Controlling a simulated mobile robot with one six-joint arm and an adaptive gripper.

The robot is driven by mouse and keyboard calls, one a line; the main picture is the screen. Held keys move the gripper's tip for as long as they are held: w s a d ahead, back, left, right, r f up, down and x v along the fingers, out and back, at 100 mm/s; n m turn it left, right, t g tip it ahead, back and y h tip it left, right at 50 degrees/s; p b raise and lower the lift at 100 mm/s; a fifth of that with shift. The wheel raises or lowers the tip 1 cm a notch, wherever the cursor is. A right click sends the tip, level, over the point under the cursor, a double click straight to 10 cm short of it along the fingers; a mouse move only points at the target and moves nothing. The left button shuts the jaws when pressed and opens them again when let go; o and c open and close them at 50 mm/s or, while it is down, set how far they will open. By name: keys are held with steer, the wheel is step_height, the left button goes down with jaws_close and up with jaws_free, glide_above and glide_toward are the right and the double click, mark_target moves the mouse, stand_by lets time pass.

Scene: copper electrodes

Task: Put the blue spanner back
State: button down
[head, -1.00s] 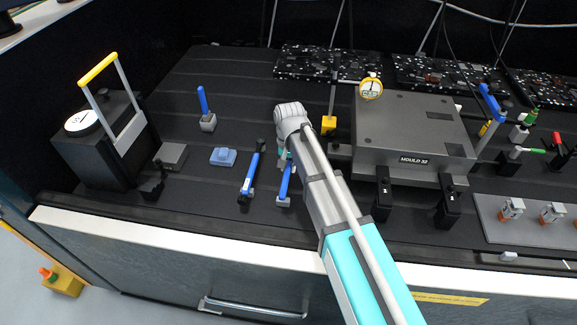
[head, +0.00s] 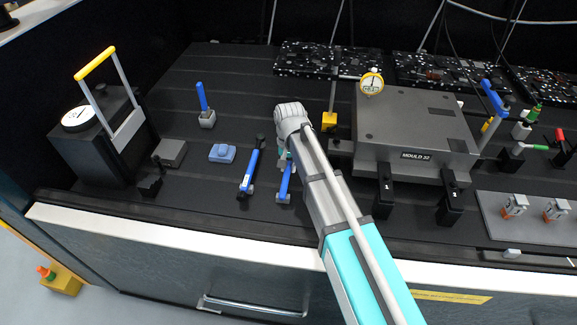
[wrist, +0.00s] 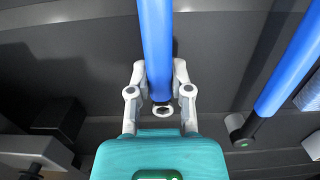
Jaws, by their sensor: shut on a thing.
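My gripper (wrist: 158,85) is shut on a blue spanner (wrist: 155,40), with one finger on each side of its blue handle. In the head view this spanner (head: 285,182) shows only in part, below my gripper; my wrist and arm hide the rest. I cannot tell whether it touches the bench. A second blue-handled spanner (head: 249,172) with dark and grey ends lies just to the left in the head view. It also shows at the right of the wrist view (wrist: 292,70), apart from my fingers.
The grey mould block (head: 410,125) stands right of my arm, with black clamps (head: 385,190) in front. A blue block (head: 222,153), an upright blue-handled tool (head: 203,105) and a black box with a yellow handle (head: 98,150) stand left. The dark bench behind the spanners is mostly clear.

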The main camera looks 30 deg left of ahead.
steer(key=shift+f, duration=0.15)
steer(key=shift+c, duration=2.3)
jaws_free()
steer(key=o, duration=0.5)
steer(key=shift+c, duration=0.2)
steer(key=shift+w+a+r+p, duration=0.1)
steer(key=shift+r+p, duration=1.4)
steer(key=shift+w+r+p, duration=0.1)
steer(key=shift+r+p, duration=1.35)
steer(key=shift+r, duration=0.05)
